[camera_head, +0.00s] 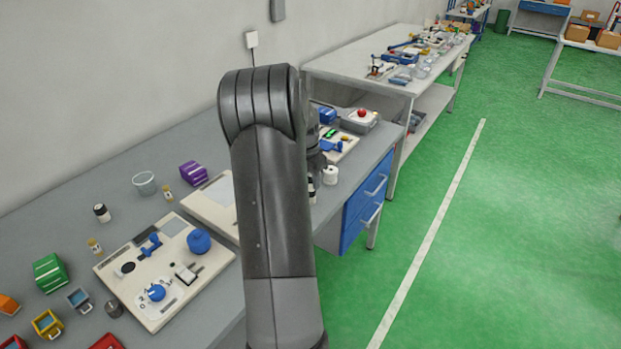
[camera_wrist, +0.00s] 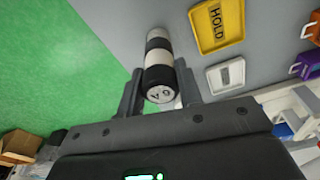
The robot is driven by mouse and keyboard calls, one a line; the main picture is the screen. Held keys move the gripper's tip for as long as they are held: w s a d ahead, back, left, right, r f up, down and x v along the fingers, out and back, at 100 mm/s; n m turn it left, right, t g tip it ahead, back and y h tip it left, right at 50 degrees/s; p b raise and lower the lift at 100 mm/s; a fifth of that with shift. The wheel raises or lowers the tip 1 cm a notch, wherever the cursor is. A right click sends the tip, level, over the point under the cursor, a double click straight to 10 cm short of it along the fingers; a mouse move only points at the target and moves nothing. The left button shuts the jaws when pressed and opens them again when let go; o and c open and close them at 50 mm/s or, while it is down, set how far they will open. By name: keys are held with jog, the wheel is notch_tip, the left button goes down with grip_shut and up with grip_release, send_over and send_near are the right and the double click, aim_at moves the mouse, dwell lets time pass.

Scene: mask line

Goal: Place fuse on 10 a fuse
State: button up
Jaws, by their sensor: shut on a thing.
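In the wrist view my gripper (camera_wrist: 160,92) is shut on a cylindrical fuse (camera_wrist: 159,62) with black and white bands. Its near end face carries markings that look like "0 A", partly readable. The fuse sits between the two dark fingers and points away from the wrist, over the grey bench beside the green floor. I cannot tell whether its far end touches the bench. In the head view my arm hides most of the gripper. No other fuse marked 10 A can be made out.
In the wrist view a yellow "HOLD" tray (camera_wrist: 232,40) and a small white plate (camera_wrist: 212,79) lie right of the fuse. In the head view a white cylinder (camera_head: 330,175) stands near the bench edge, right of my arm. A cream panel with blue knobs (camera_head: 125,288) lies left.

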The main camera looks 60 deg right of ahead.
jog(key=o, duration=1)
jog(key=shift+c, duration=0.2)
